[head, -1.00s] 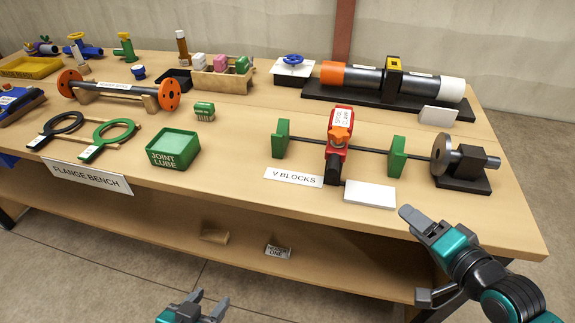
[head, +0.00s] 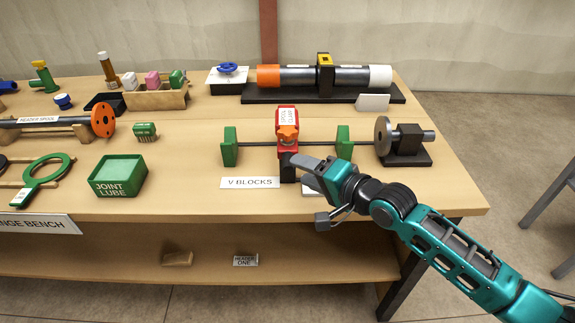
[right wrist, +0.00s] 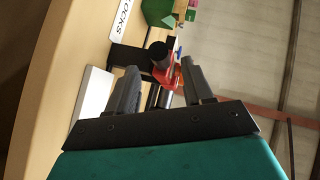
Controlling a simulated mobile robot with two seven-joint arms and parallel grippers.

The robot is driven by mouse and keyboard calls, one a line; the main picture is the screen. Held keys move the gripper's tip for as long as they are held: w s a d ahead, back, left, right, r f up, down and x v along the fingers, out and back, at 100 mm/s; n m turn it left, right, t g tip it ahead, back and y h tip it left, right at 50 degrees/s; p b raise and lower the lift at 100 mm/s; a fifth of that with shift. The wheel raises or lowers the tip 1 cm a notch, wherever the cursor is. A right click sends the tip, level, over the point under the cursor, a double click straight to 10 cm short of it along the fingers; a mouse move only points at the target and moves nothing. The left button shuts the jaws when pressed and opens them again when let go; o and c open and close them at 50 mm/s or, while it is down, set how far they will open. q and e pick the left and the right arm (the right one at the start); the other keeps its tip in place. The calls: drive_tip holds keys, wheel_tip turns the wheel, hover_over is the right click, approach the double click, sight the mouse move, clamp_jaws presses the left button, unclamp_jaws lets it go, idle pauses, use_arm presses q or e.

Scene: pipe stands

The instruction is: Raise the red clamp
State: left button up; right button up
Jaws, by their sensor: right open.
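The red clamp (head: 287,130) sits on the dark rod (head: 315,144) between two green V blocks (head: 230,147) (head: 343,142), with an orange knob on its front and a black foot below. My right gripper (head: 306,166) is just in front and to the right of the clamp's foot, apart from it as far as I can tell. In the right wrist view, its two fingers are apart (right wrist: 160,85), and the clamp (right wrist: 172,80) shows beyond and between them. My left gripper is out of view.
A white card (head: 311,190) lies partly hidden under my right gripper, beside the V BLOCKS label (head: 249,183). A flanged shaft piece (head: 405,143) stands to the right. A green joint lube box (head: 118,175) is to the left. A pipe on a black base (head: 322,95) lies behind.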

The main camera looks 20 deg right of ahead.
sight(289, 166)
drive_tip(key=x, duration=0.6)
drive_tip(key=shift+b, duration=0.3)
drive_tip(key=shift+f, duration=0.15)
clamp_jaws()
